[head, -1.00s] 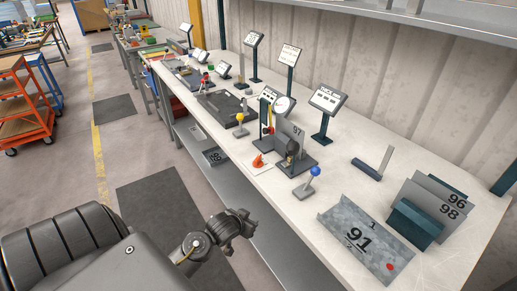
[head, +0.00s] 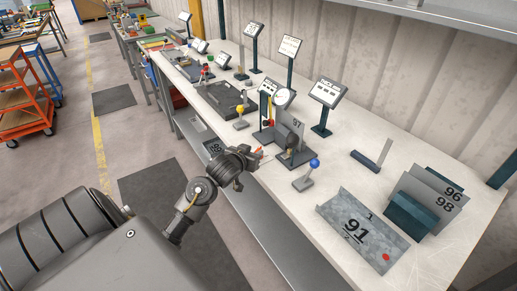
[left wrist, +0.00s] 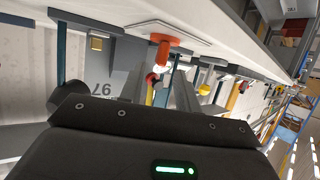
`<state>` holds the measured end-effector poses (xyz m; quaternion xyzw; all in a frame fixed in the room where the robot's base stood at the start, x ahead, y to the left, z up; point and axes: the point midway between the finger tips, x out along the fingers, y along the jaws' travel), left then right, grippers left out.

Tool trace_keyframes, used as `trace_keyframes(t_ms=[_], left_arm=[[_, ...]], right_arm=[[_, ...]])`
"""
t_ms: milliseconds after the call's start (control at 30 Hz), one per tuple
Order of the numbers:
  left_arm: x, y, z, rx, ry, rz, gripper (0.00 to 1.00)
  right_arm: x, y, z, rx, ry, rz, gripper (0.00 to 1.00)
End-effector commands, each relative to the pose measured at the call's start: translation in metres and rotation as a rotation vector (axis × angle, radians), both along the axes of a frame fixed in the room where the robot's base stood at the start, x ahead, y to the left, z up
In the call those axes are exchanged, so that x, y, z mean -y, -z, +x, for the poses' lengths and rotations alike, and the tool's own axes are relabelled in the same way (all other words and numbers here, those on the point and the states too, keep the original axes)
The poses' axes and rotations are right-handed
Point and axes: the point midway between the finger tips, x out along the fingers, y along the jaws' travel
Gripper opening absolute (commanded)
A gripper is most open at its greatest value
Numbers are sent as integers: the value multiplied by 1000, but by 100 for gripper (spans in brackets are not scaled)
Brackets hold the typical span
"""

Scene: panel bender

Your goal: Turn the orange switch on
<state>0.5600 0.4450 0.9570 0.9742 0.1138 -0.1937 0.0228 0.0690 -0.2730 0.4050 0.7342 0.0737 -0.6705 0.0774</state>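The orange switch (left wrist: 162,52) sits on a pale plate (left wrist: 150,30) on the workbench, near the upper middle of the left wrist view. Whether its lever is on or off I cannot tell. In the head view my left gripper (head: 247,170) is at the bench's front edge and covers most of the switch. Its two fingers look spread, with nothing between them. The gripper and the switch look apart in the left wrist view. My right gripper is not in view.
Close by stand the grey fixture with a plate marked 97 (head: 291,130), a yellow-knobbed lever (head: 240,112) and a blue-knobbed lever (head: 313,165). A metal sheet marked 91 (head: 357,228) lies at the right. Several display stands line the back.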

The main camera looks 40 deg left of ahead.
Motion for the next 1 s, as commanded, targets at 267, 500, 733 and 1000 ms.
trace_keyframes(t_ms=[267, 500, 733, 1000], left_arm=[[-8, 16, 38, -2, 0, 0, 33], [-11, 21, 49, -1, 2, 1, 33], [-11, 21, 48, -1, 2, 1, 30], [-11, 21, 48, -1, 0, 1, 0]], right_arm=[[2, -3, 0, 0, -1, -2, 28], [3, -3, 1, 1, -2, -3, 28], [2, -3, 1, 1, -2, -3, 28], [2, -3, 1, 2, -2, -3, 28]])
